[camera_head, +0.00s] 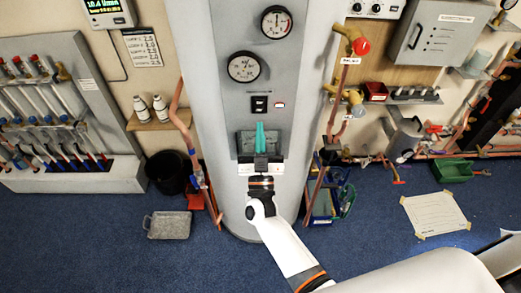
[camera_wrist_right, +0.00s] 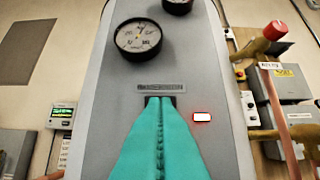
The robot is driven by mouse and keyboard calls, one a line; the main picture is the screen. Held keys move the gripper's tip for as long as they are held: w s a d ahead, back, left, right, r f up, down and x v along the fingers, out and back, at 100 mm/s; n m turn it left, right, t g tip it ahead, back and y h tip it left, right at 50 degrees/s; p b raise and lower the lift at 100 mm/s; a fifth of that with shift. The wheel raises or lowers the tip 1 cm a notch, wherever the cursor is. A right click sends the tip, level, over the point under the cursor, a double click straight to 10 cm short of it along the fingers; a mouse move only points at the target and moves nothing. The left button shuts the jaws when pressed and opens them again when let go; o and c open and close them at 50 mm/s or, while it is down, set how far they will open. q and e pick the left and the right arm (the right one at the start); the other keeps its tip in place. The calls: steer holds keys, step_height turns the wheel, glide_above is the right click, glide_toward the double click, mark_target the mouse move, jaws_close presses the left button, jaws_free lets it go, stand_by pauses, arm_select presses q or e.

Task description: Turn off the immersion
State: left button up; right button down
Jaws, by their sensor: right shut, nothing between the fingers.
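The grey cylinder (camera_head: 213,60) stands upright in the middle of the head view. Its small black immersion switch (camera_head: 259,105) sits below the two dials. A small lamp (camera_head: 279,105) beside the switch glows white with a red rim, also in the right wrist view (camera_wrist_right: 202,117). My right gripper (camera_head: 260,125), with teal fingers, is shut and empty, just below the switch in the head view. In the right wrist view the fingertips (camera_wrist_right: 160,100) cover most of the switch under its label plate (camera_wrist_right: 160,87). I cannot tell whether they touch it. My left gripper is out of view.
Two round dials (camera_head: 243,67) (camera_head: 276,22) are above the switch. A copper pipe with a red-knobbed valve (camera_head: 361,46) runs up the cylinder's right side. A black bucket (camera_head: 168,172) and a grey tray (camera_head: 169,225) are on the left. Blue carpet is open in front.

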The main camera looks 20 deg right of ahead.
mark_target(260, 107)
steer(key=w+b, duration=0.1)
steer(key=w, duration=0.1)
steer(key=w+d+b, duration=0.1)
steer(key=shift+w+f, duration=0.1)
steer(key=shift+w, duration=0.25)
steer(key=shift+w+d+b, duration=0.2)
steer(key=shift+w+b, duration=0.1)
steer(key=shift+w, duration=0.25)
steer(key=shift+s, duration=0.1)
steer(key=b, duration=0.1)
steer(key=f+b, duration=0.1)
steer(key=b, duration=0.1)
steer(key=shift+w+t, duration=0.3)
steer(key=shift+t, duration=0.1)
steer(key=shift+w+r, duration=0.1)
steer(key=shift+r, duration=0.3)
steer(key=shift+d, duration=0.1)
